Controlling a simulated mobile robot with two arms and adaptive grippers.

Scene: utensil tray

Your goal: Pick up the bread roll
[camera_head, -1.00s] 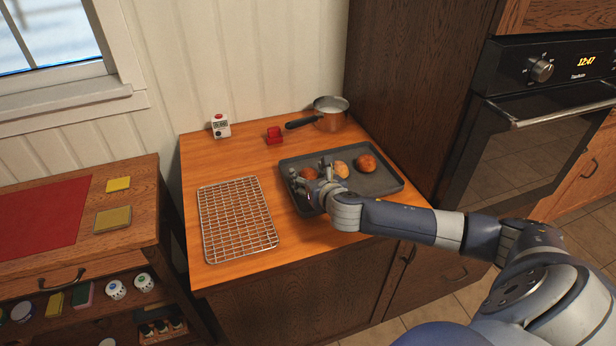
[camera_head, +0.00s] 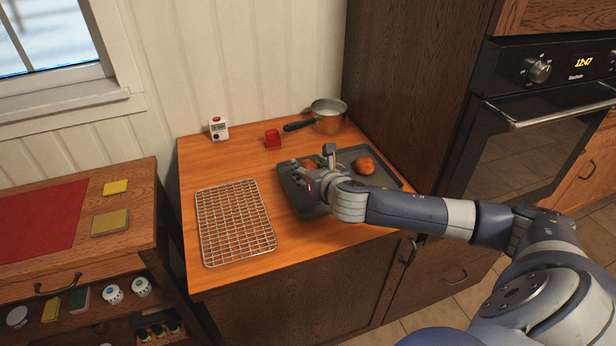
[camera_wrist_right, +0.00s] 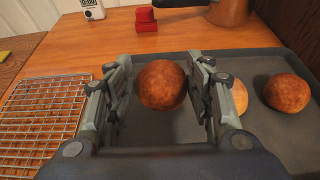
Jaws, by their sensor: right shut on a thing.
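A brown bread roll (camera_wrist_right: 161,85) sits between the fingers of my right gripper (camera_wrist_right: 161,92), which is shut on it. In the head view the held roll (camera_head: 308,163) shows partly behind the right gripper (camera_head: 316,172), over the left part of the dark baking tray (camera_head: 390,181). It appears slightly raised from the tray. A paler roll (camera_wrist_right: 239,95) lies on the tray just right of the fingers; the gripper hides it in the head view. Another brown roll (camera_head: 364,165) lies on the tray's right side. My left gripper is not in view.
A wire cooling rack (camera_head: 236,222) lies left of the tray on the wooden counter (camera_head: 245,165). A red object (camera_head: 272,138), a white timer (camera_head: 218,129) and a copper saucepan (camera_head: 328,117) stand behind. A tall cabinet and oven (camera_head: 545,110) are at the right.

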